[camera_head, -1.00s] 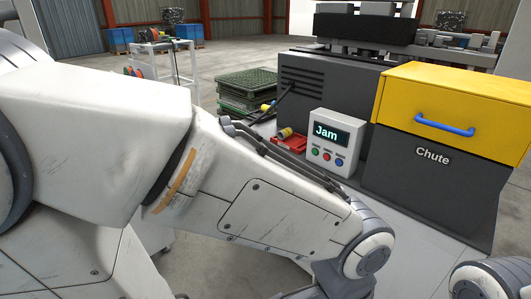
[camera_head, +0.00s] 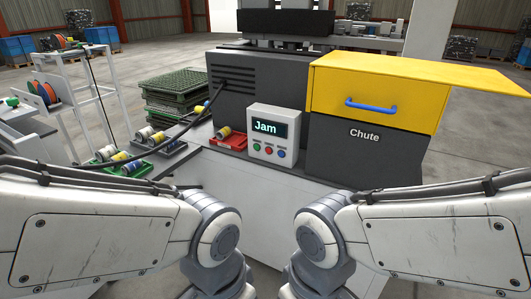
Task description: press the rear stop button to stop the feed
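A white control box (camera_head: 273,137) with a screen reading "Jam" stands on the bench in front of the dark machine. Its front carries a green button (camera_head: 257,147), a red button (camera_head: 269,150) and a blue button (camera_head: 281,153) in a row, each with a small label too small to read. I cannot tell which one is the rear stop button, or whether it is elsewhere. My two arms come in from the left and right at the bottom, well short of the box. Both grippers are below the picture edge and hidden.
A yellow chute cover (camera_head: 385,95) with a blue handle (camera_head: 371,104) is right of the box. A red tray (camera_head: 229,139) with a can sits left of it. Further left are trays of cans (camera_head: 122,160), stacked green crates (camera_head: 175,98) and a white cart (camera_head: 100,85).

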